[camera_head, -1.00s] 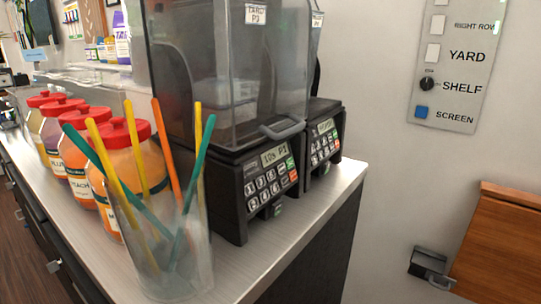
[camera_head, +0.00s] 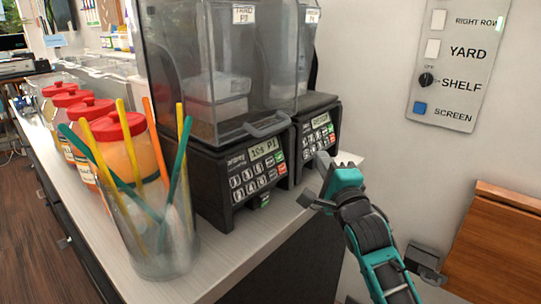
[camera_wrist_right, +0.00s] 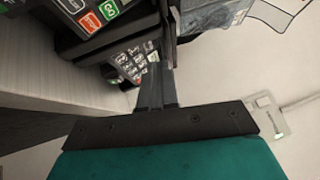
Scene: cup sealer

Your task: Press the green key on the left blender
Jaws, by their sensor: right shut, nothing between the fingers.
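The left blender (camera_head: 238,178) stands on the counter with a clear enclosure above its black base. The green key (camera_head: 279,156) is at the keypad's upper right, above a red key (camera_head: 281,169). My left gripper is not in view.
A clear cup (camera_head: 165,245) with several coloured straws stands left of the blender. Jars with red lids (camera_head: 120,126) line the counter (camera_head: 215,255). A wall switch panel (camera_head: 450,65) and a brown wooden board (camera_head: 495,245) are on the right.

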